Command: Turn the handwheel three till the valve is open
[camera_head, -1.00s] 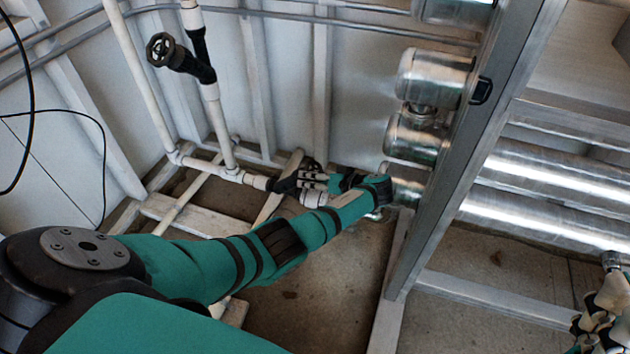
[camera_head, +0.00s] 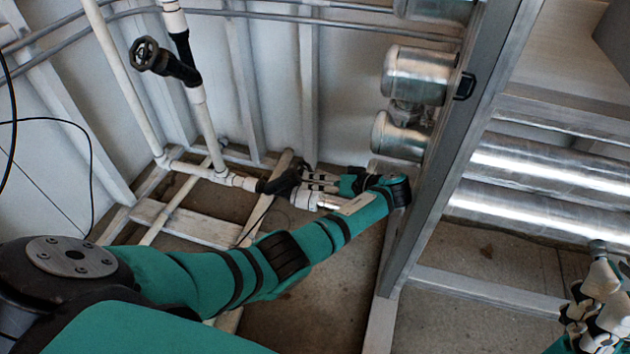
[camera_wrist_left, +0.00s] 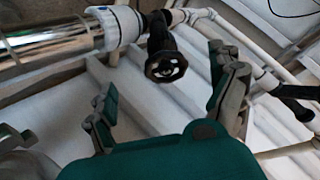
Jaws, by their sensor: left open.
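A black handwheel (camera_wrist_left: 165,66) on a black valve body shows in the left wrist view, beyond the gap between my left gripper's fingers. In the head view this black valve (camera_head: 283,181) sits on the low white pipe near the wall, its wheel partly hidden by the fingers. My left gripper (camera_head: 318,180) is open beside it; its spread fingers also show in the wrist view (camera_wrist_left: 162,70), with nothing held. Whether a finger touches the wheel, and how far the valve is open, I cannot tell. My right gripper (camera_head: 598,306) is partly visible at lower right; its jaw state is unclear.
A second black handwheel (camera_head: 145,54) is on the upright white pipe at upper left. Shiny metal cylinders (camera_head: 415,75) and a grey metal frame post (camera_head: 432,190) stand close to the right of my left wrist. Wooden beams (camera_head: 190,222) lie on the floor.

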